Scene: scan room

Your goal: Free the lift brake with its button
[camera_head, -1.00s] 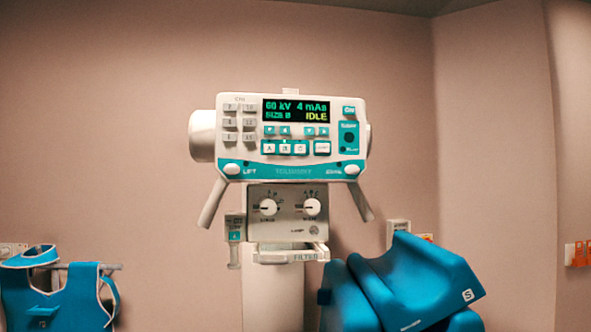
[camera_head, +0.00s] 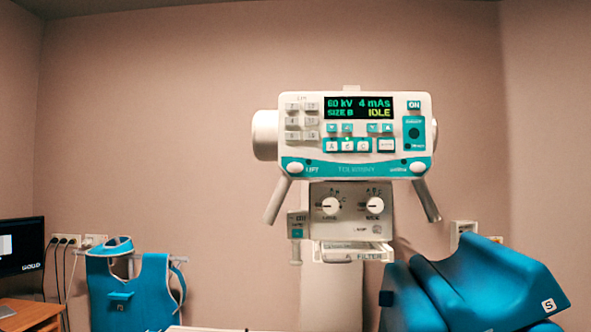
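The white and teal control head (camera_head: 355,135) hangs at the centre right of the head view, with its screen (camera_head: 360,107) lit and reading 60 kV, 4 mAs, SIZE B, IDLE. A white oval button (camera_head: 295,168) marked LIFT sits at the lower left of its face. A matching oval button (camera_head: 417,168) sits at the lower right; its label is too blurred to read surely. Two handles slant down below the face, the left one (camera_head: 277,201) and the right one (camera_head: 427,201). Neither of my grippers shows.
Below the head are two knobs (camera_head: 352,205) and a tray marked FILTER (camera_head: 352,252). Blue cushions (camera_head: 480,285) stand at the lower right. A blue apron (camera_head: 135,293) hangs at the lower left, beside a monitor (camera_head: 21,247) on a wooden desk (camera_head: 30,315).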

